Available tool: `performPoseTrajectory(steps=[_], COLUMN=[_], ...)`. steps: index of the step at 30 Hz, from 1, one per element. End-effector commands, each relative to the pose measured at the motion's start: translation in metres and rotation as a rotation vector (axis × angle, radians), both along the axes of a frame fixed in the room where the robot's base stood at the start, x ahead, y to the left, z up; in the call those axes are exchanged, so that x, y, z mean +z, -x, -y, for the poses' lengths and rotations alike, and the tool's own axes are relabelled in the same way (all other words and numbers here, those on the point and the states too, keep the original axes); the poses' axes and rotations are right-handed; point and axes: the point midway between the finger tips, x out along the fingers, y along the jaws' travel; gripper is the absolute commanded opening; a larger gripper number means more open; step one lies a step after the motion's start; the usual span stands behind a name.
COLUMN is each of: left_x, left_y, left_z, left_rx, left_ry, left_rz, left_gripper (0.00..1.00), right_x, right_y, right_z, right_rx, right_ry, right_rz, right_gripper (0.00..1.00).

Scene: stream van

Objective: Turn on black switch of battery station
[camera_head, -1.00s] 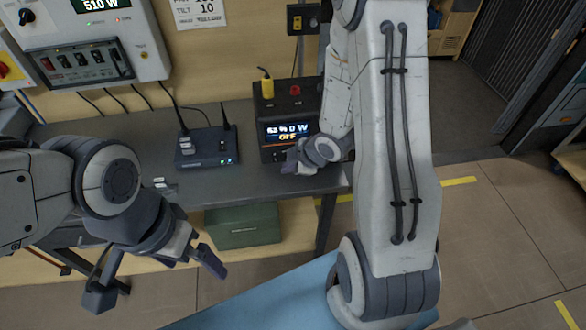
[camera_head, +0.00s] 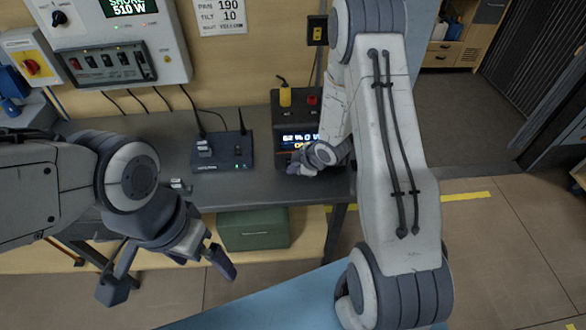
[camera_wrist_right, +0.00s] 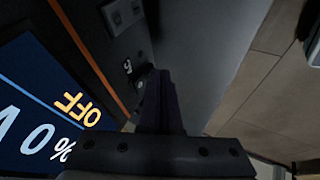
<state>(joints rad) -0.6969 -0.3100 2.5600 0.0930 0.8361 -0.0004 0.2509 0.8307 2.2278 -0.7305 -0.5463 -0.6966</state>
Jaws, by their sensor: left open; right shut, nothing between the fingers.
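The battery station (camera_head: 284,104) is a dark box with a lit display, standing on the grey workbench. In the right wrist view its display (camera_wrist_right: 40,105) reads OFF in yellow above a percentage. Dark controls (camera_wrist_right: 123,14) show on the station's front beyond an orange stripe; I cannot tell which is the black switch. My right gripper (camera_head: 298,168) is shut and empty at the station's lower front; in the wrist view its fingertips (camera_wrist_right: 156,78) are close to the front face, contact unclear. My left gripper (camera_head: 168,278) is open and empty, in front of the bench.
A small black device with antennas (camera_head: 222,150) stands left of the station on the bench (camera_head: 250,188). A green box (camera_head: 254,230) sits below. Floor at right is open.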

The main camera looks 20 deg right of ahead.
Motion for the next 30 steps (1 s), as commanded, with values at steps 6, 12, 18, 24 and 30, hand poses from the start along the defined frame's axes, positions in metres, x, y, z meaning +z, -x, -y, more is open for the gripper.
performPoseTrajectory(steps=[6,12,18,24,30], left_x=[-0.011,-0.01,-0.006,0.003,0.004], left_y=[0.0,0.0,0.0,0.0,0.0], left_z=[0.0,0.0,0.0,0.0,0.0], left_rx=[0.0,0.0,0.0,0.0,0.0], left_ry=[0.0,0.0,0.0,0.0,0.0], left_rz=[0.0,0.0,0.0,0.0,0.0], left_gripper=[0.97,0.97,0.97,0.97,0.97], right_x=[-0.008,-0.006,-0.002,0.009,0.011], right_y=[-0.006,-0.006,-0.007,-0.007,-0.007], right_z=[0.002,0.002,0.002,0.002,0.002], right_rx=[0.0,-0.001,-0.001,-0.002,-0.002], right_ry=[0.0,0.001,0.0,0.0,0.0], right_rz=[0.001,0.002,0.004,0.006,0.009], right_gripper=[0.0,0.0,0.0,0.0,0.0])
